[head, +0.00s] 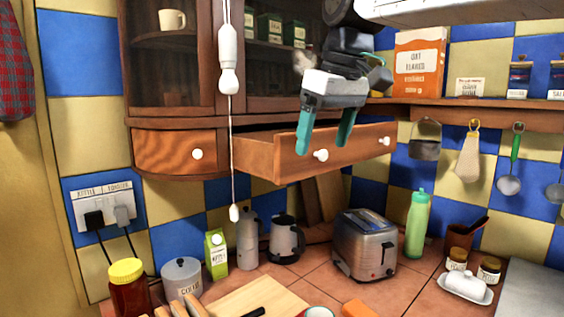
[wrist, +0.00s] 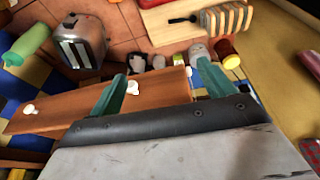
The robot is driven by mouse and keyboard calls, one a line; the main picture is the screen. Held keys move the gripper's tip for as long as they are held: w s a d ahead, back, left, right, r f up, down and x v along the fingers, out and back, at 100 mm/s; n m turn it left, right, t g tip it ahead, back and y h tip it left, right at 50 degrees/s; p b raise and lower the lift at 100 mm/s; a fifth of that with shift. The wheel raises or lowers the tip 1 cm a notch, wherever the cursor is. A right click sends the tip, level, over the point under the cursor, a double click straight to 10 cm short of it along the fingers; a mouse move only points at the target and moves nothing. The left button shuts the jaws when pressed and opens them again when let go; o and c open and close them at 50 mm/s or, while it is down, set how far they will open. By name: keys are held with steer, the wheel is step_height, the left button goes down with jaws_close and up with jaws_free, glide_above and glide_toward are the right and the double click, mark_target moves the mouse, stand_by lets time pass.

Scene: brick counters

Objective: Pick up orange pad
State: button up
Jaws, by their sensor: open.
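An orange block-like thing, likely the orange pad (head: 360,308), lies on the tiled counter at the bottom edge of the head view, partly cut off. I cannot make it out clearly in the wrist view. My gripper (head: 325,138) is open and empty, with its green fingers apart and pointing down. It is high above the counter, by the pulled-out wooden drawer, up and left of the pad in the head view. In the wrist view my gripper (wrist: 162,78) has its fingers over the drawer and counter.
The pulled-out drawer (head: 258,156) juts out near my gripper; it also shows in the wrist view (wrist: 60,113). A toaster (head: 365,247), green bottle (head: 416,225) and kettle (head: 285,240) stand on the counter. A cutting board (head: 262,298) lies left of the pad. A pull cord (head: 231,150) hangs left.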

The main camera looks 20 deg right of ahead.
steer(key=shift+n, duration=0.3)
steer(key=w, duration=0.5)
steer(key=w+r, duration=0.1)
steer(key=w, duration=0.9)
steer(key=shift+w+r, duration=0.25)
steer(key=shift+r, duration=0.1)
steer(key=x, duration=0.8)
steer(key=shift+s+a, duration=0.25)
steer(key=shift+s, duration=0.05)
steer(key=c, duration=1.1)
